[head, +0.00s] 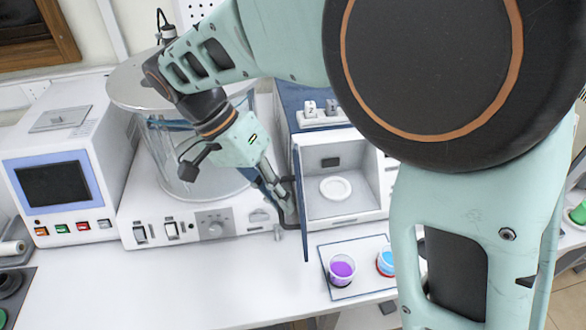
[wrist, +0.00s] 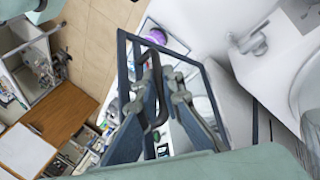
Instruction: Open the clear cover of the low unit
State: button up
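The low unit (head: 345,212) is a white box whose front compartment lies uncovered. Its clear cover, framed in dark blue (head: 304,215), stands swung outward at the compartment's left side and shows nearly edge-on in the head view. The wrist view shows the framed clear panel (wrist: 210,80) at an angle, with a dark curved handle (wrist: 163,85) on it. My gripper (head: 288,212) is at the handle, on the cover's left side. In the wrist view its fingers (wrist: 152,68) lie on both sides of the handle; whether they clamp it is unclear.
A white dish (head: 336,188) sits inside the compartment. Cups of purple (head: 342,269) and blue (head: 386,263) liquid stand on a tray (head: 352,290) in front. A glass-cylinder apparatus (head: 190,165) and a screened machine (head: 60,180) stand left.

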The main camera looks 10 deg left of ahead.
jog(key=shift+o, duration=1)
jog(key=v, duration=1.2)
